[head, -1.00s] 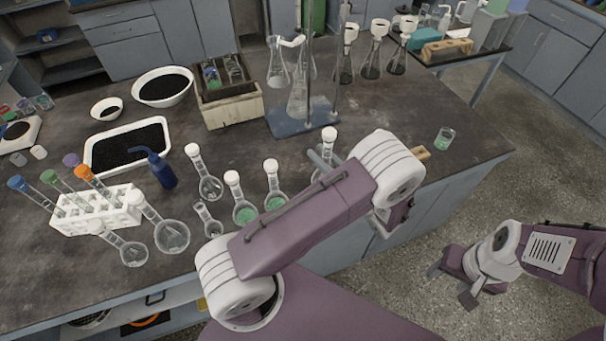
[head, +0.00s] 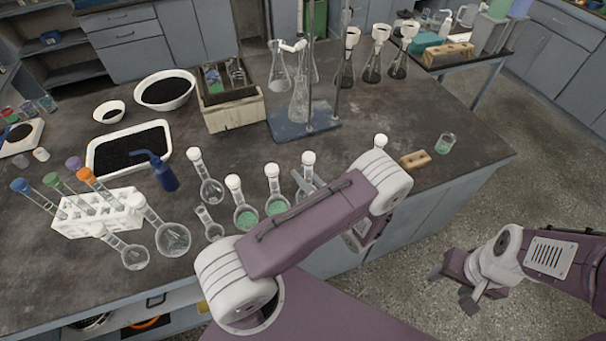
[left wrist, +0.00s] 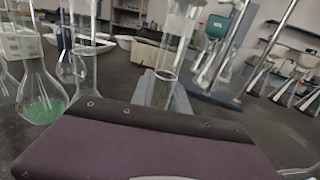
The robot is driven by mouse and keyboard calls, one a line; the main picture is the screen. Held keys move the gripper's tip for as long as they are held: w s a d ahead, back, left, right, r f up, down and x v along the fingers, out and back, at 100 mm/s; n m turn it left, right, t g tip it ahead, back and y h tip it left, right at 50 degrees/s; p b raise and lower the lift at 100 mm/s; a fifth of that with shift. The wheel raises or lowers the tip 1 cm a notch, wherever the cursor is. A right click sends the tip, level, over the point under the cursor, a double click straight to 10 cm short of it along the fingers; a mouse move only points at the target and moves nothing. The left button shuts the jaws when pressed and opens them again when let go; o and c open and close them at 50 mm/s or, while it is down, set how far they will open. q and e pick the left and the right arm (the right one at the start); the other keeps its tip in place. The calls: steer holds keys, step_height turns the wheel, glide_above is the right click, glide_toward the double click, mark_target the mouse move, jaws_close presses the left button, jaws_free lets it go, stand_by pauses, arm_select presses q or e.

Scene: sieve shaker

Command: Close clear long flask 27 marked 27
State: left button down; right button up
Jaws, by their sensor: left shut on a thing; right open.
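My left gripper (head: 303,184) is shut on a clear long-necked flask (head: 309,172) with a white cap. My own forearm hides the flask's lower part in the head view. In the left wrist view its clear neck (left wrist: 179,40) stands slightly tilted beyond my purple gripper body, with grey fingers beside it. No number 27 can be read on any flask. Other white-capped long flasks stand nearby: an empty-looking one (head: 209,183), two with green contents (head: 244,213) (head: 275,205), and one mostly hidden behind my arm (head: 381,141). My right gripper (head: 455,287) is open and empty, off the table.
A stand on a blue base (head: 303,130) is behind. A wooden block (head: 415,160) and beaker (head: 446,144) sit right. The table between stand and block is clear.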

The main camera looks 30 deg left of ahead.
arm_select(q)
steer(key=shift+f, duration=0.1)
steer(key=c, duration=1.3)
jaws_free()
steer(key=shift+r, duration=0.3)
steer(key=b+v, duration=0.2)
steer(key=v, duration=1)
steer(key=shift+s+f, duration=0.1)
steer(key=shift+f, duration=0.05)
